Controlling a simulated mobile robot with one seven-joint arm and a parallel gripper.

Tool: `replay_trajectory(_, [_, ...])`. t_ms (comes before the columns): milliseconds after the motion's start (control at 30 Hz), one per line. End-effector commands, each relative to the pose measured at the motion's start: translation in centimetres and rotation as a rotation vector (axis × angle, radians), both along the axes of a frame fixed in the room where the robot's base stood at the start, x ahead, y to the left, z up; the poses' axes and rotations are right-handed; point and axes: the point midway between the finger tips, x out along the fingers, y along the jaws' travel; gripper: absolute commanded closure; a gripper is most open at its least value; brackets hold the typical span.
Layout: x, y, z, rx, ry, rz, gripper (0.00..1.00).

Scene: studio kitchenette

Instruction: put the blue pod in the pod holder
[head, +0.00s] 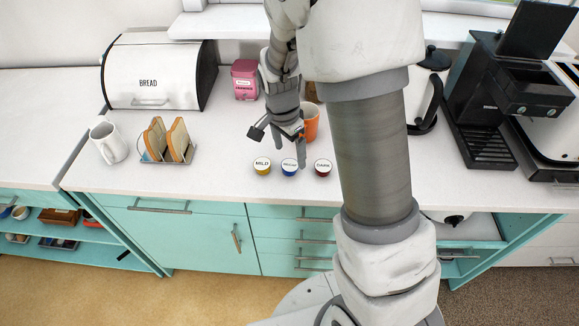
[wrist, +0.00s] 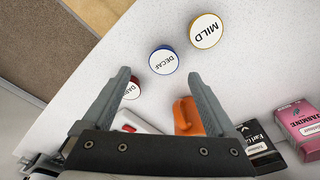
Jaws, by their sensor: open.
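The blue pod (head: 290,171), labelled DECAF on its white lid, stands upright on the white counter between the yellow MILD pod (head: 262,167) and the dark red DARK pod (head: 323,168). My gripper (head: 282,145) is above the counter just behind the pods, open and empty. In the wrist view the blue pod (wrist: 164,61) lies just beyond the gap between the fingertips (wrist: 159,78), not between the fingers. A black coffee machine (head: 490,95) with a raised lid stands at the right. I cannot make out a pod holder for certain; it may be part of this machine.
An orange mug (head: 310,122) stands close behind my gripper; it also shows in the wrist view (wrist: 187,116). A pink tea box (head: 244,80) and bread bin (head: 160,75) are behind. A toast rack (head: 168,157) and white mug (head: 108,143) stand left. My arm hides some counter.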

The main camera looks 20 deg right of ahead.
Motion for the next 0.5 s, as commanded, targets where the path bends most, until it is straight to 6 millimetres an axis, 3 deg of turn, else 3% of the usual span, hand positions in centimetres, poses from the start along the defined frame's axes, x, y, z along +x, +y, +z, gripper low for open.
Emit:
replay_trajectory(167, [0.1,0.0,-1.0,0.0,0.002,0.0,0.07])
replay_trajectory(500, [0.7,-0.1,-5.1,0.0,0.002,0.001,0.07])
